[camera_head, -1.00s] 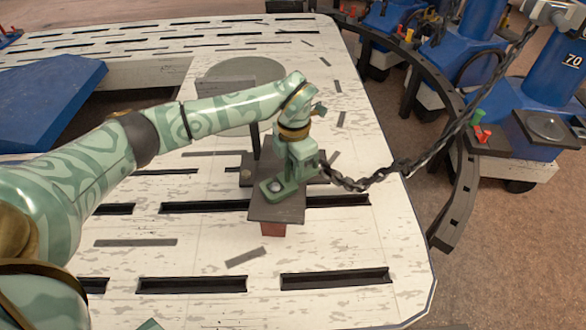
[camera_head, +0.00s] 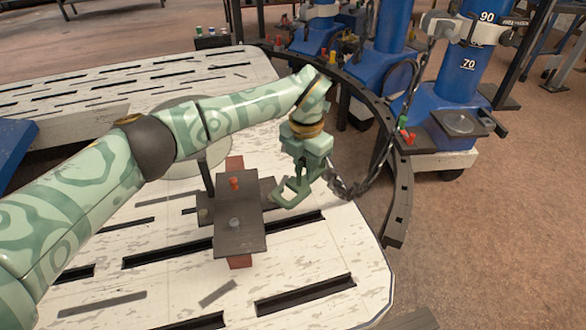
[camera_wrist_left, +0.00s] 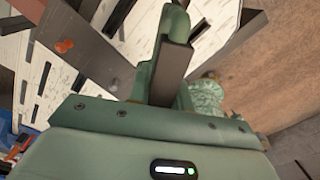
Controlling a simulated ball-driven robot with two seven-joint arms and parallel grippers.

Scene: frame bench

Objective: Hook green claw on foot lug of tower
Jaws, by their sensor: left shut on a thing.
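My left gripper (camera_head: 312,168) is shut on the green claw (camera_head: 288,196), an open hook shape at the front right of the bench. The claw hangs clear of the dark plate (camera_head: 250,205), just to its right. The dark chain (camera_head: 372,178) runs from beside the claw up to the grey head on the blue tower marked 70 (camera_head: 452,85). Green and red pegs (camera_head: 408,138) stand at the tower's foot; I cannot tell which part is the foot lug. In the left wrist view a dark bar (camera_wrist_left: 175,68) and green parts fill the middle. My right gripper is not in view.
The dark plate carries a red peg (camera_head: 234,184) and a grey bolt (camera_head: 235,222). The pale slotted bench (camera_head: 330,262) is mostly clear at the front right. A dark curved rail (camera_head: 398,205) lies between bench and towers. More blue towers stand behind.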

